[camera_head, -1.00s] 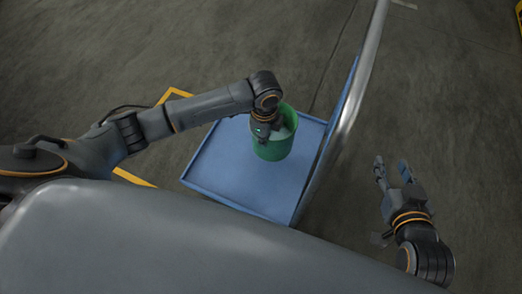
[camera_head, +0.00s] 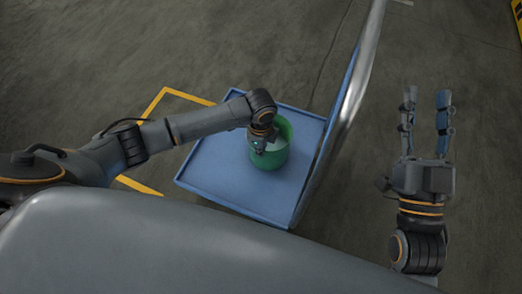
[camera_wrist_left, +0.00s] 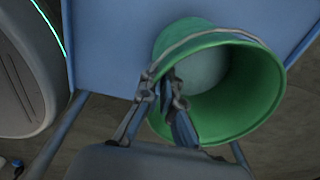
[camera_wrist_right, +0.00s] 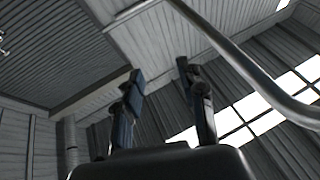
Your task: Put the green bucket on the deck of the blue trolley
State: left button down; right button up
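The green bucket (camera_head: 272,158) appears over the deck of the blue trolley (camera_head: 215,172), towards the handrail side. Whether its base touches the deck is hard to tell. My left gripper (camera_head: 262,143) is at the bucket's rim. In the left wrist view, the bucket (camera_wrist_left: 240,100) has its open mouth facing the camera, with a grey handle along the rim. The left gripper's fingertips (camera_wrist_left: 160,88) are close together at the rim and handle, and look shut on it. My right gripper (camera_head: 426,105) is open and empty, right of the trolley. Its spread fingers also show in the right wrist view (camera_wrist_right: 160,75).
The trolley's grey handrail (camera_head: 352,105) rises between the bucket and my right gripper. Yellow floor lines (camera_head: 150,110) lie left of the trolley. The floor beyond the trolley is clear. The left part of the deck is bare.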

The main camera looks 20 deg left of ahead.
pick_arm(q)
jog(key=shift+d+f, duration=0.1)
jog(key=shift+f, duration=0.1)
pick_arm(e)
jog(key=shift+s+r+t, duration=0.35)
jog(key=shift+r+t, duration=0.05)
jog(key=shift+r, duration=0.25)
pick_arm(q)
jog(key=shift+f, duration=0.1)
jog(key=c, duration=1.9)
grip_release()
jog(key=shift+f, duration=0.1)
jog(key=o, duration=0.4)
